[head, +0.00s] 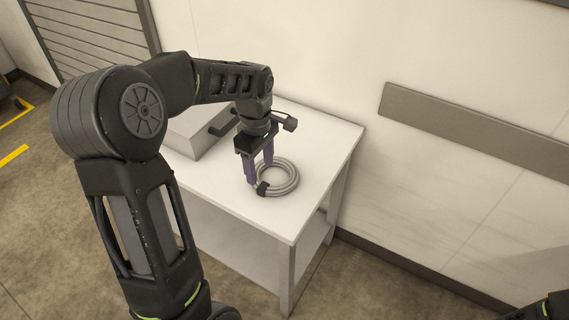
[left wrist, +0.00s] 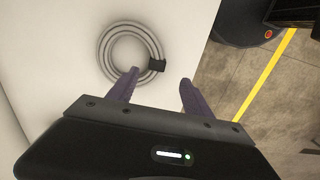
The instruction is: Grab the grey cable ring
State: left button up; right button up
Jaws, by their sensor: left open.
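The grey cable ring (head: 286,179) is a coiled grey cable with a black clip (head: 263,188), lying flat on the white table (head: 318,150). In the left wrist view the ring (left wrist: 103,47) lies ahead of the fingers, with its black clip (left wrist: 156,65) on the right side. My left gripper (head: 259,172) points down above the ring's left part, its purple fingers apart. In the left wrist view the open left gripper (left wrist: 158,80) has one finger overlapping the ring's near edge and nothing held. I cannot tell how far above the ring the fingertips are.
A light grey box (head: 190,135) stands on the table behind my left arm. A wall with a grey rail (head: 470,122) rises behind the table. The table top in front of and right of the ring is clear.

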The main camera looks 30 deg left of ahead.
aim_at(263, 186)
pick_arm(q)
jog(key=shift+w+a+r, duration=0.15)
jog(key=shift+w+r, duration=0.15)
jog(key=shift+w, duration=0.05)
jog(key=shift+s, duration=0.1)
jog(key=shift+s, duration=0.1)
jog(key=shift+f, duration=1.3)
jog(key=f, duration=0.5)
jog(key=shift+w+d+f+p, duration=0.1)
jog(key=shift+w+d+p, duration=0.1)
jog(key=shift+p, duration=0.15)
jog(key=shift+c, duration=0.2)
